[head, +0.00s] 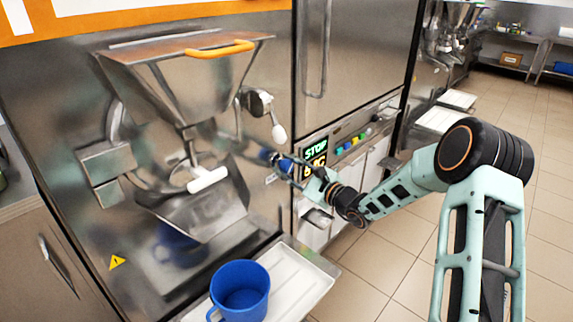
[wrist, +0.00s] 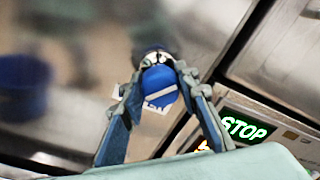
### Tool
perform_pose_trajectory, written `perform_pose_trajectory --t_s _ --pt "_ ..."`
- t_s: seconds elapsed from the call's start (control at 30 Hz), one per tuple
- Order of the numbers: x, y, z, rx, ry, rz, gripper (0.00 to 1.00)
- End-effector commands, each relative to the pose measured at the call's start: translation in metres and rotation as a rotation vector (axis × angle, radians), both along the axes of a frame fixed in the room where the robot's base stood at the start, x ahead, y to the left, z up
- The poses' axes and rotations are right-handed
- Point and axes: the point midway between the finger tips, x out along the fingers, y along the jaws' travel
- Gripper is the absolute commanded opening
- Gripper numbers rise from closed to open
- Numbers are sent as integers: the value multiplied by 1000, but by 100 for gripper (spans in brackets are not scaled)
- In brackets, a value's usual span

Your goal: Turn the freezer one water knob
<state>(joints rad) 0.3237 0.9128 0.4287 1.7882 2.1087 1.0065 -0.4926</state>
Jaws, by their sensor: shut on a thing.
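The blue water knob (wrist: 160,88) with a pale stripe sits on the steel freezer front (head: 60,130), left of the lit control panel (head: 316,157). In the wrist view my gripper (wrist: 164,76) has its two fingers on either side of the knob, shut on it. In the head view my gripper (head: 283,166) reaches the freezer front from the right, and the knob (head: 265,155) is partly hidden by the fingers. The knob's exact angle is hard to judge.
A blue mug (head: 240,290) stands on a white tray (head: 305,278) below the dispensing chute. A white-handled lever (head: 278,130) is above the knob, and a hopper with an orange handle (head: 220,49) is higher up. The tiled floor at right is clear.

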Motion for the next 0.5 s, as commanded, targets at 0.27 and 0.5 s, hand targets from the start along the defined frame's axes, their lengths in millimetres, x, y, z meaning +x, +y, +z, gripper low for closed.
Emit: perform_pose_trajectory --t_s 0.27,0.5 --pt "1 -1 3 159 205 -3 5" --pt "1 -1 4 298 382 -3 5"
